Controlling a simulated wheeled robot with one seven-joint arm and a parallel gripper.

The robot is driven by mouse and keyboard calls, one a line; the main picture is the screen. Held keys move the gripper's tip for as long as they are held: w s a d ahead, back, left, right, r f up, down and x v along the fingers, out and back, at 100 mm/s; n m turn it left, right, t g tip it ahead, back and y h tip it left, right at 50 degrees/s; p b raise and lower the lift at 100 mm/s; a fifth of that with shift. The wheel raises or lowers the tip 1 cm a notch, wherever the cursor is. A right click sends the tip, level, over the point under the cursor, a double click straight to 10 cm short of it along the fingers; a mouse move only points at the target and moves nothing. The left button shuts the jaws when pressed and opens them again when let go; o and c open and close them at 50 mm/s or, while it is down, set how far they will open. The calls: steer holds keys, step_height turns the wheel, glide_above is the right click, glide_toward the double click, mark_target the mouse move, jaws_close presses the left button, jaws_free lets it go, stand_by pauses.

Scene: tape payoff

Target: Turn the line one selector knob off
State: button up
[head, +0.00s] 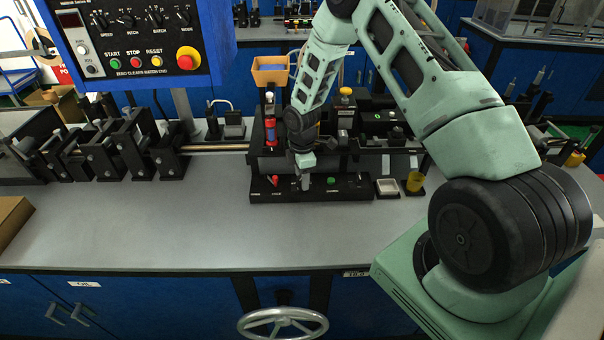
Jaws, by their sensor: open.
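A low black control box (345,190) stands at the front of the machine on the grey bench. It carries a red button (275,181) and a green button (331,182), with small labels too small to read. My gripper (304,180) points down over the box between these two buttons, its tips at or just above the top. It looks small and its finger gap is hard to make out. A selector knob under it is hidden or too small to tell, and so is its setting. Whether the gripper touches anything cannot be seen.
A hanging control panel (130,45) with several knobs, buttons and a red emergency stop is at upper left. A red bottle (270,130) stands left of my arm. A white dish (388,188) and yellow cup (415,182) sit right of the box. The front bench is clear.

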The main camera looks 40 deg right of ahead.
steer(key=shift+c, duration=0.2)
steer(key=c, duration=0.9)
steer(key=shift+f+m+b, duration=0.1)
steer(key=shift+m+b, duration=0.2)
steer(key=shift+m, duration=0.1)
steer(key=shift+m+b, duration=0.6)
steer(key=shift+m, duration=0.3)
steer(key=m+b, duration=0.1)
steer(key=m, duration=0.2)
steer(key=shift+m+b, duration=0.3)
steer(key=shift+b, duration=0.1)
steer(key=m+b, duration=0.2)
steer(key=m, duration=0.3)
steer(key=shift+m, duration=0.3)
